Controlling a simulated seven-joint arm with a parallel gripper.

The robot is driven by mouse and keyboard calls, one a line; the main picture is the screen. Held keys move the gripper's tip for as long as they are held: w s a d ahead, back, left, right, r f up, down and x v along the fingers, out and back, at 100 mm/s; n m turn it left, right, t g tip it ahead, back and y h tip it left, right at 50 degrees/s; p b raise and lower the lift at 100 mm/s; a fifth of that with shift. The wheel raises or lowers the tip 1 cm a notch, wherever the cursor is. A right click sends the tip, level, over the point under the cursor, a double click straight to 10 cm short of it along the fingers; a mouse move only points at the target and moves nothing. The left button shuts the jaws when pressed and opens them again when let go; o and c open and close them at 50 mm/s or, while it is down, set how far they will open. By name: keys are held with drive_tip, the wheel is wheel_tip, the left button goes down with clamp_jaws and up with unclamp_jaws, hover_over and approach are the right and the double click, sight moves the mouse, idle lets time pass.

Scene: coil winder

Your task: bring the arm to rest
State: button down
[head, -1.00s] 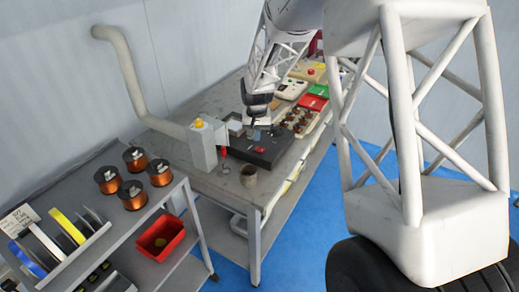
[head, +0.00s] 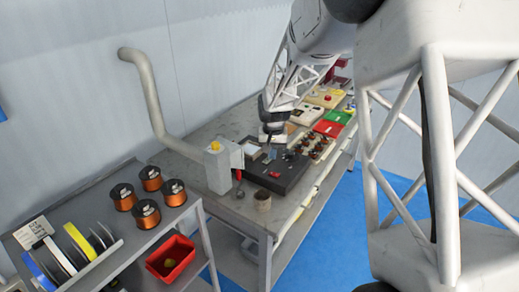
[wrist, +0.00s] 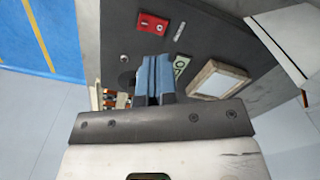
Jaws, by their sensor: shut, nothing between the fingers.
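My gripper (head: 271,150) is over the bench, at the black winder base (head: 284,178). In the wrist view its blue fingertips (wrist: 154,70) are pressed together with nothing between them. Below them is the dark top of the base (wrist: 205,35), with a red switch block (wrist: 153,23), a pale framed pad (wrist: 216,79) and a small green label. I cannot tell how far above the base the fingertips are. My white lattice arm links fill the right of the head view.
A grey box (head: 218,168) with a pipe behind it and a small cup (head: 263,201) stand near the base. Colored trays (head: 328,127) line the bench behind. A shelf at left holds copper coils (head: 145,213), reels and a red bin (head: 171,258). Blue floor (head: 330,225) lies right of the bench.

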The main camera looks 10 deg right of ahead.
drive_tip(key=s+a+r+n+t, duration=0.1)
drive_tip(key=s+r, duration=0.6)
drive_tip(key=s, duration=0.4)
drive_tip(key=s+r, duration=0.8)
drive_tip(key=s, duration=0.3)
drive_tip(key=s+r+n+t, duration=0.1)
drive_tip(key=s, duration=1.9)
drive_tip(key=shift+s+a+r+n+t, duration=0.15)
drive_tip(key=shift+a+r+n+t, duration=0.15)
drive_tip(key=shift+a+n, duration=0.1)
